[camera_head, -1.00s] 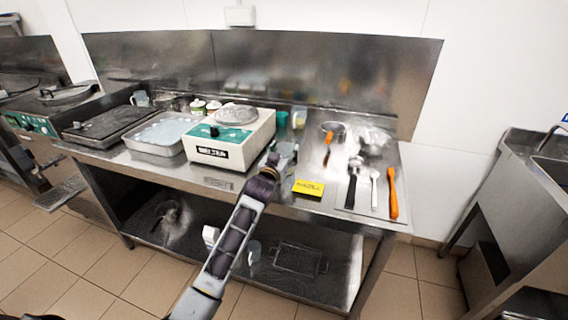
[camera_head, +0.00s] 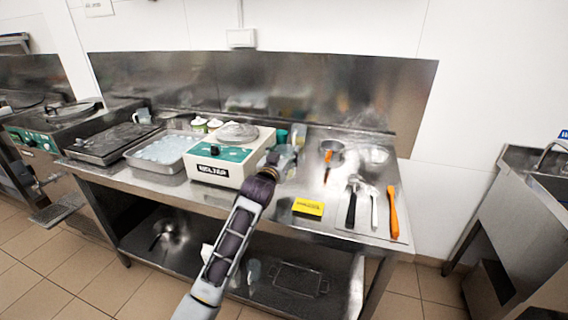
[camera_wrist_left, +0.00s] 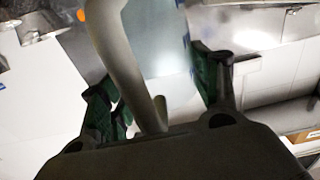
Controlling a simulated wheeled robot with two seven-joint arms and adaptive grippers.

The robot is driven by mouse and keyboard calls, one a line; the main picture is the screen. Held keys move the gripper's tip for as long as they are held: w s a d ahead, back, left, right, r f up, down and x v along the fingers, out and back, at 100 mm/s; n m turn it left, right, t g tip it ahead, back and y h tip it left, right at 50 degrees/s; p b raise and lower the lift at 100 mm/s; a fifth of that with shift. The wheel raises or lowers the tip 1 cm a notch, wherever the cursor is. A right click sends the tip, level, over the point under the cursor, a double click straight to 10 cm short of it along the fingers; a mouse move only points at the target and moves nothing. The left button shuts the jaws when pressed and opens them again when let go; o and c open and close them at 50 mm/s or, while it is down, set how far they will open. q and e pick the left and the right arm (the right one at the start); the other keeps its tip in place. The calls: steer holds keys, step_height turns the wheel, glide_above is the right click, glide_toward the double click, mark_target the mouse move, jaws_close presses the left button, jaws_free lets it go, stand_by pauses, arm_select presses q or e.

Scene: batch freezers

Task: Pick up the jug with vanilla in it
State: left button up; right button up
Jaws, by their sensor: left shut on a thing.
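A clear, pale jug (camera_head: 287,158) is at my left gripper (camera_head: 275,160), to the right of the white melter and above the steel bench. In the left wrist view, its pale handle (camera_wrist_left: 118,50) runs down between the two green-padded fingers of my left gripper (camera_wrist_left: 160,95), with the translucent jug body (camera_wrist_left: 160,35) just beyond. The gripper is shut on the handle. What the jug holds cannot be made out. My arm hides part of the jug in the head view. My right gripper is not in view.
The white melter (camera_head: 222,176) stands close on the left. A green cup (camera_head: 282,136) is behind. A yellow block (camera_head: 308,207) lies near the bench's front edge. Utensils, including an orange-handled spatula (camera_head: 393,212), and a steel pan (camera_head: 331,150) are to the right.

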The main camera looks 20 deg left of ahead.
arm_select(q)
steer(key=shift+r, duration=1.6)
